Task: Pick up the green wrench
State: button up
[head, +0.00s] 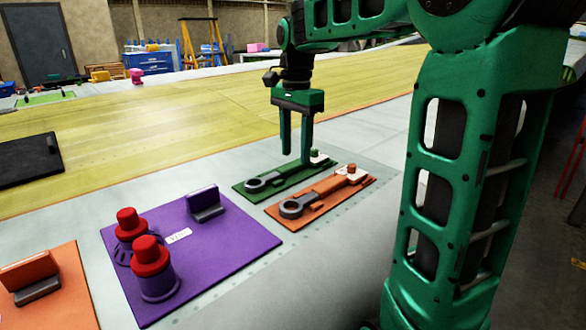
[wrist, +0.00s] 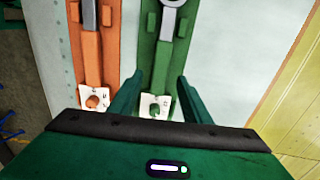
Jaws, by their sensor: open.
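The green wrench (head: 258,184) lies on a green mat (head: 242,188), with its grey ring end toward the left in the head view. In the wrist view the green wrench (wrist: 164,55) runs up the picture, with its ring cut off at the top edge. My gripper (head: 296,158) is open and empty above the green mat, pointing down. In the wrist view my gripper (wrist: 160,80) has one finger to each side of the green mat's strip, near the white tag and green knob.
An orange wrench (head: 295,206) lies on an orange mat beside the green one. A purple board (head: 205,240) with red-capped parts stands to the left. A black panel (head: 28,160) lies farther left. The yellow wing surface behind is mostly clear.

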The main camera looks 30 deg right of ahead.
jog(key=shift+s+f, duration=0.1)
jog(key=shift+f, duration=1.25)
jog(key=shift+c, duration=0.6)
grip_shut()
jog(key=shift+r, duration=0.1)
